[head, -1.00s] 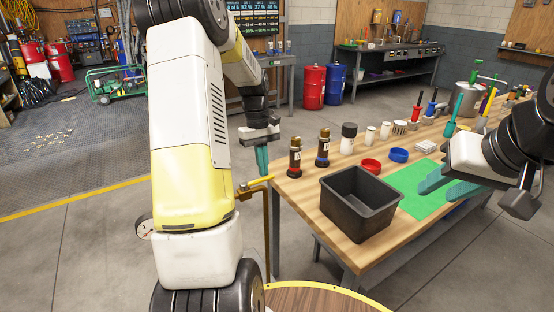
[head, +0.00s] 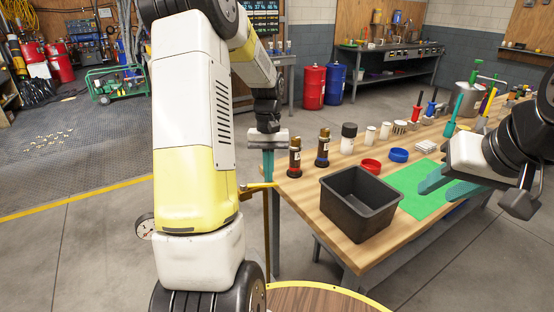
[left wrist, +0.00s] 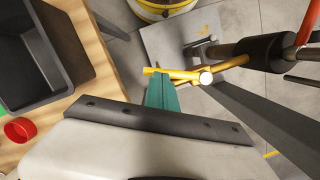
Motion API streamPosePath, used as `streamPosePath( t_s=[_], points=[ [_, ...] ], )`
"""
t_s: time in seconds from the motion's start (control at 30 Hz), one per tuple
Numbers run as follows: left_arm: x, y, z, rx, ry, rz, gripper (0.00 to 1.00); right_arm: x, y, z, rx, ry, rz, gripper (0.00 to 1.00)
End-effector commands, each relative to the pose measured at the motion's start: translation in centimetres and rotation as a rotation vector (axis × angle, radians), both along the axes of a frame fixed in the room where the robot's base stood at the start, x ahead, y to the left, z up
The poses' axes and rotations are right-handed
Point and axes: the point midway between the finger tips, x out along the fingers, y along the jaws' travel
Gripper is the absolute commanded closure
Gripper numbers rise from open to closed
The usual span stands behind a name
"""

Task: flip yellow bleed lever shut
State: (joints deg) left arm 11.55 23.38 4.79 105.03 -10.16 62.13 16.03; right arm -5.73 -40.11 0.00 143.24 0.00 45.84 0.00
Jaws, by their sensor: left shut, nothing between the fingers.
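The yellow bleed lever (head: 256,187) sits on top of a thin upright pipe, just left of the workbench's near corner. In the left wrist view, the lever (left wrist: 186,73) runs sideways just beyond the teal fingertips. My left gripper (head: 268,180) points down, shut and empty, with its tips at the lever. The tips (left wrist: 163,80) seem to touch or nearly touch the lever; contact is hard to tell. My right gripper (head: 450,190) is open and empty over the green mat (head: 420,202).
The wooden workbench (head: 308,203) holds a black bin (head: 358,203), dark bottles, red and blue lids and several tools. A pressure gauge (head: 145,226) shows left of my left arm. A round table edge (head: 330,300) lies below.

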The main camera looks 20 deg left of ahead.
Motion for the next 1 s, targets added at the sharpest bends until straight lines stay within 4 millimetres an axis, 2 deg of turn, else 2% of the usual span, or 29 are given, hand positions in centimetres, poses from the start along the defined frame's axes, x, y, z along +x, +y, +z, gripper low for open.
streamPosePath(
  t_s=[0.3, 0.7, 0.9, 1.0],
  points=[
    [-2.2, -1.0, 0.0, 0.000, 0.001, -0.303, 1.00, 0.0, 0.0, 0.0, 0.000, 0.000, 0.000, 0.64],
    [-5.0, -1.1, 0.0, 0.001, 0.002, -0.679, 1.00, 0.0, 0.0, 0.0, 0.000, 0.000, 0.000, 0.64],
    [-6.2, -0.9, 0.0, 0.000, 0.002, -0.840, 1.00, 0.0, 0.0, 0.0, 0.000, 0.000, 0.000, 0.64],
    [-6.1, -0.9, 0.0, -0.001, 0.001, -0.846, 1.00, 0.0, 0.0, 0.0, 0.000, 0.000, 0.000, 0.64]
  ],
)
